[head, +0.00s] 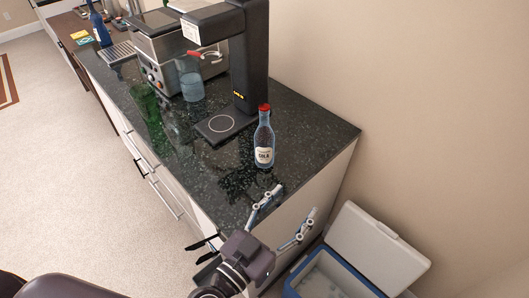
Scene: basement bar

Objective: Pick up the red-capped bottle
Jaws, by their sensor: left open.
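The red-capped bottle (264,140) stands upright on the dark stone counter, near its right end. It is clear bluish glass with a pale label. My left gripper (286,204) is open and empty at the counter's near edge, below the bottle in the picture. Its two fingers are spread apart and do not touch the bottle. My right gripper does not show.
A black coffee machine (252,62) stands just behind the bottle. A steel espresso machine (168,50), a clear pitcher (190,82) and a green bottle (146,104) are farther left. An open cooler (335,275) sits on the floor at lower right.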

